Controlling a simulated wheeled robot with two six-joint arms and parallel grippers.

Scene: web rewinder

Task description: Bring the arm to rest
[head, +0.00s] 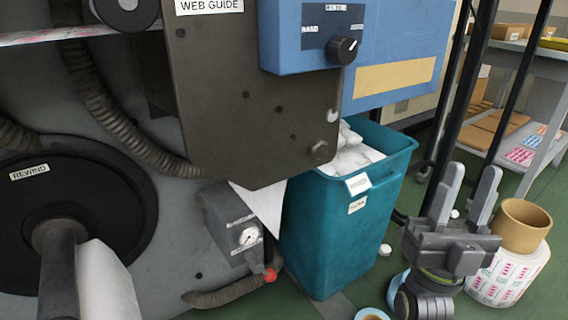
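My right gripper (468,192) is at the lower right of the head view, pointing up. Its two grey fingers stand apart with nothing between them. It is in front of the green floor, to the right of the teal bin (335,235), and appears apart from it. My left gripper is not in view.
The rewinder with its dark web guide plate (255,110), blue control box (400,40) with a black knob (342,50), and black rewind disc (100,200) fills the left. A printed label roll (508,280) and a brown core (522,225) are beside my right gripper. Shelves (545,130) stand behind.

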